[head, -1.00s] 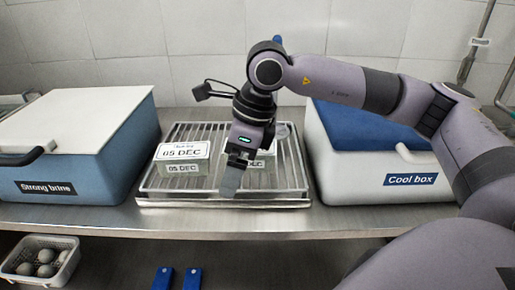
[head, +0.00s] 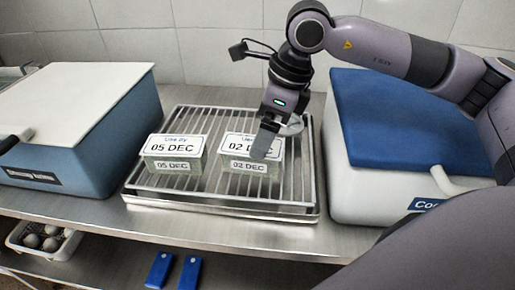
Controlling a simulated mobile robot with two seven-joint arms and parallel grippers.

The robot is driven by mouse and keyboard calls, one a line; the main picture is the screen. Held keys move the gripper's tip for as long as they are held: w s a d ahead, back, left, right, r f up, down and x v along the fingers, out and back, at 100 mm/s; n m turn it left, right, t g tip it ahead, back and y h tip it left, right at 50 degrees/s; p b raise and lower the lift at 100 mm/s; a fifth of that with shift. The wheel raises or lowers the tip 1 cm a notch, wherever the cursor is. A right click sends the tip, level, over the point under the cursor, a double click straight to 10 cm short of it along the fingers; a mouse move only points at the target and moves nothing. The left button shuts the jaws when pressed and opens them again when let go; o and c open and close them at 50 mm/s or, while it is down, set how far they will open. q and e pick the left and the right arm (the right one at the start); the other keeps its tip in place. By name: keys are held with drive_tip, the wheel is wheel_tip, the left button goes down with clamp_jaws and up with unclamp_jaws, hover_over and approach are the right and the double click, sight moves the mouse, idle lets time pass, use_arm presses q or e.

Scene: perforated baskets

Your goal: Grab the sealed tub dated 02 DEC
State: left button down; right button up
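The tub labelled 02 DEC (head: 238,166) stands upright on the right half of the metal rack tray (head: 225,205). Its top label is partly covered by my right gripper (head: 264,147). The gripper's finger points down at the right part of this tub; I cannot tell whether it touches it, or whether the fingers are open or shut. A second tub, labelled 05 DEC (head: 173,157), stands to the left on the same rack, with a gap between the two. My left gripper is out of view.
A blue and white box with a white lid (head: 80,105) stands left of the rack. The cool box (head: 385,125) with a blue lid stands close on the right. Below are a white perforated basket (head: 40,240) of round items and two blue objects (head: 172,270).

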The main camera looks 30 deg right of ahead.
drive_tip(key=x, duration=0.3)
drive_tip(key=a+p+x, duration=0.1)
drive_tip(key=x, duration=0.2)
drive_tip(key=shift+w, duration=0.25)
drive_tip(key=shift+w+a+f, duration=0.1)
drive_tip(key=shift+f, duration=0.25)
drive_tip(key=shift+c, duration=0.4)
drive_tip(key=c, duration=1.2)
drive_tip(key=shift+c, duration=0.2)
drive_tip(key=shift+r, duration=0.15)
